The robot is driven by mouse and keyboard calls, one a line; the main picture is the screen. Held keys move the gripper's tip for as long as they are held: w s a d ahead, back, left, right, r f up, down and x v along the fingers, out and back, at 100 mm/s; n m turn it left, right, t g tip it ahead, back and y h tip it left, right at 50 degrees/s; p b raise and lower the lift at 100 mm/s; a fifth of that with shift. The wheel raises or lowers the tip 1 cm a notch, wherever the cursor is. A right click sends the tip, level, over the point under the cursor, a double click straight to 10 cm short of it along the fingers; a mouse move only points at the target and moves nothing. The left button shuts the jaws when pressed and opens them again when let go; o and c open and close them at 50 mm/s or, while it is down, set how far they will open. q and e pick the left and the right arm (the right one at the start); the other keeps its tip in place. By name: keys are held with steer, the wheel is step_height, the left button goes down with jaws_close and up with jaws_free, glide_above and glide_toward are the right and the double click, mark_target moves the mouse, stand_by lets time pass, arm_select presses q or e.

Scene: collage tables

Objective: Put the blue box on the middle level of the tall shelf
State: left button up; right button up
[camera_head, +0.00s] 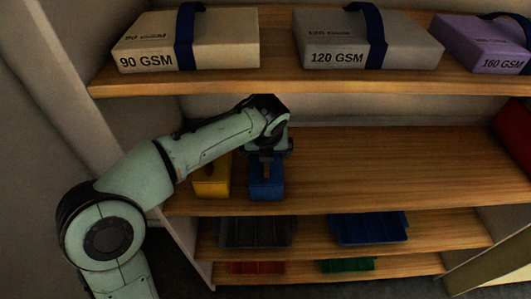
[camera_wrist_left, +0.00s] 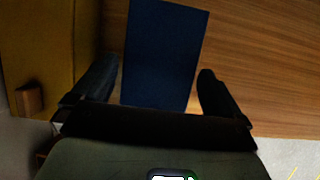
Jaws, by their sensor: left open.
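The blue box (camera_head: 267,187) stands on the middle level (camera_head: 370,170) of the tall shelf, right beside a yellow box (camera_head: 211,184). My left gripper (camera_head: 268,163) is at the blue box, its arm reaching in from the left. In the left wrist view the blue box (camera_wrist_left: 163,55) lies between the two spread fingers of the left gripper (camera_wrist_left: 157,90), with a gap visible on the right side. The yellow box (camera_wrist_left: 45,50) shows at the left there. The gripper hides part of the blue box in the head view. My right gripper is not in view.
The upper level (camera_head: 280,82) holds paper packs marked 90 GSM (camera_head: 185,42), 120 GSM (camera_head: 365,42) and 160 GSM (camera_head: 485,45). Lower levels hold a dark tray (camera_head: 255,232), a blue tray (camera_head: 368,229), and red and green ones. The middle level is clear right of the blue box, up to a red object (camera_head: 515,135).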

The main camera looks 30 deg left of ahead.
arm_select(q)
steer(key=v, duration=0.3)
steer(key=shift+w, duration=0.1)
glide_toward(267, 190)
step_height(267, 190, down, 3)
steer(key=shift+b, duration=0.4)
